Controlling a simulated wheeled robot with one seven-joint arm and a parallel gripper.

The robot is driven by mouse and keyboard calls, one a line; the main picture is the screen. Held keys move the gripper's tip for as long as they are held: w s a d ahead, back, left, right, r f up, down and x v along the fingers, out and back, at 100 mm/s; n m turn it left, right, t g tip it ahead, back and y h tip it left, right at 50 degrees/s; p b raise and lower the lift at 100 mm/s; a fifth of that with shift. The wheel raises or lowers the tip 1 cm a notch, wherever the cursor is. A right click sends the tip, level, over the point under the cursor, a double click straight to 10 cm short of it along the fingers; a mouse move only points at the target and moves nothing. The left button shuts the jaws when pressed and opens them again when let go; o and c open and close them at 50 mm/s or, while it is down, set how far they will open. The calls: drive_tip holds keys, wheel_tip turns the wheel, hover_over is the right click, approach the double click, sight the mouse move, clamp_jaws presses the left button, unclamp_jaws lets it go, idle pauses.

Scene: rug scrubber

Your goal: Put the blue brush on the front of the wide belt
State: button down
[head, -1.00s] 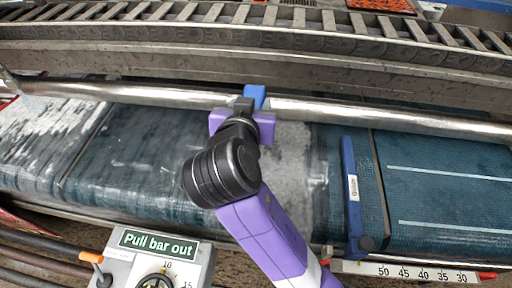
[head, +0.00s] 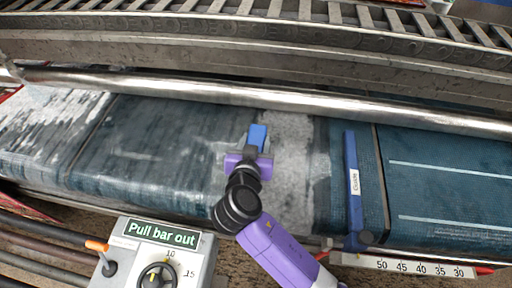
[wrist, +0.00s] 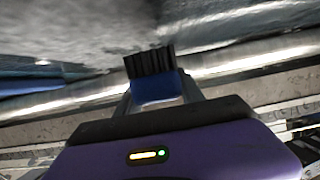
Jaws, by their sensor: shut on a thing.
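The blue brush (head: 257,136) is held in my gripper (head: 254,150) over the middle of the wide belt (head: 170,135). In the wrist view the brush (wrist: 155,88) shows a blue block with dark bristles pointing away from my gripper (wrist: 158,105). The fingers are shut on the blue block. The belt is dark teal with worn, whitish patches and a grey strip near the brush. I cannot tell whether the brush touches the belt.
A long metal roller bar (head: 300,102) runs along the belt's far side. A blue guide bar (head: 353,190) stands across the belt to the right. A grey control box (head: 165,255) with a "Pull bar out" sign is at the near left. A number scale (head: 410,266) lies along the near edge.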

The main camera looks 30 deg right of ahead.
drive_tip(key=shift+f, duration=1.65)
drive_tip(key=shift+f, duration=0.1)
drive_tip(key=c, duration=0.7)
unclamp_jaws()
drive_tip(key=b+v, duration=0.1)
drive_tip(key=v, duration=1.1)
drive_tip(key=shift+b, duration=0.4)
